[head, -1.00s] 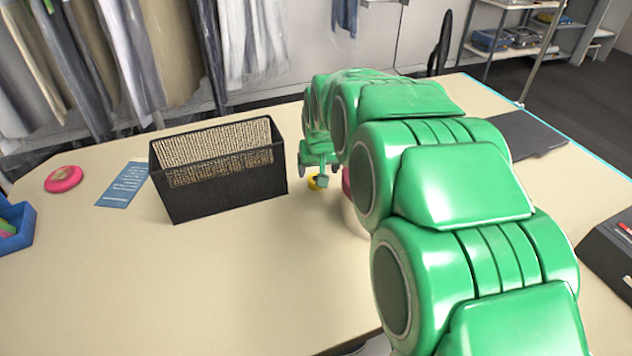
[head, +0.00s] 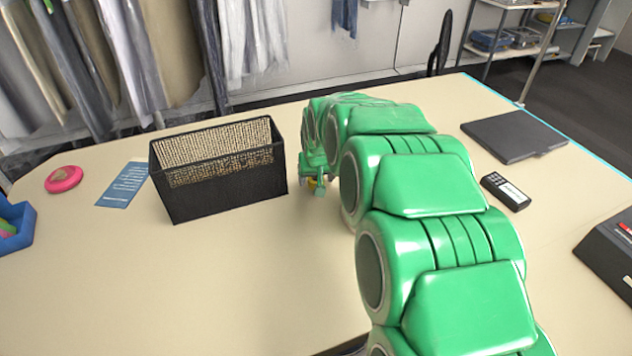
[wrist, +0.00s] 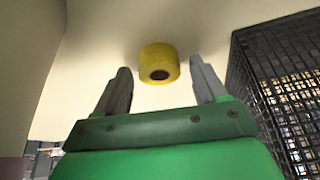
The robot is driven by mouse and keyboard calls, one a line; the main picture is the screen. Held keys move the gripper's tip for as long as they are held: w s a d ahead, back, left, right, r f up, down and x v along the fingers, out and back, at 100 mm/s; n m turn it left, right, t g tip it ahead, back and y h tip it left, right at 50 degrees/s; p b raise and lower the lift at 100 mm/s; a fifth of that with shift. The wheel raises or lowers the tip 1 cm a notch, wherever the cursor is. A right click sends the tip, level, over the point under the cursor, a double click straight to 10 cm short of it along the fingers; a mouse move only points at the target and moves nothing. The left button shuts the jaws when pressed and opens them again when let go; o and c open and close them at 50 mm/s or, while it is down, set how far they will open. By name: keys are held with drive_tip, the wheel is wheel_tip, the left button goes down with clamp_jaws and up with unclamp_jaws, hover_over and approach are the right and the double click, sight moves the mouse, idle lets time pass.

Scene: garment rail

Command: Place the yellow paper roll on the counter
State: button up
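The yellow paper roll (wrist: 159,64) shows in the wrist view between and just ahead of the fingertips, with its dark core hole facing the camera. My gripper (wrist: 160,78) is open, with a gap on each side of the roll. In the head view my gripper (head: 316,178) is low over the cream counter (head: 240,270), just right of the black basket. I cannot tell exactly how the roll rests on the counter.
The black mesh basket (head: 226,188) stands close on the left; it also shows in the wrist view (wrist: 258,75). A blue card (head: 124,185) and pink disc (head: 64,178) lie farther left. A black handset (head: 506,192) and dark folder (head: 514,134) lie right. The front counter is clear.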

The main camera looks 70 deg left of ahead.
drive_tip(key=c, duration=1)
wheel_tip(320, 180, up, 18)
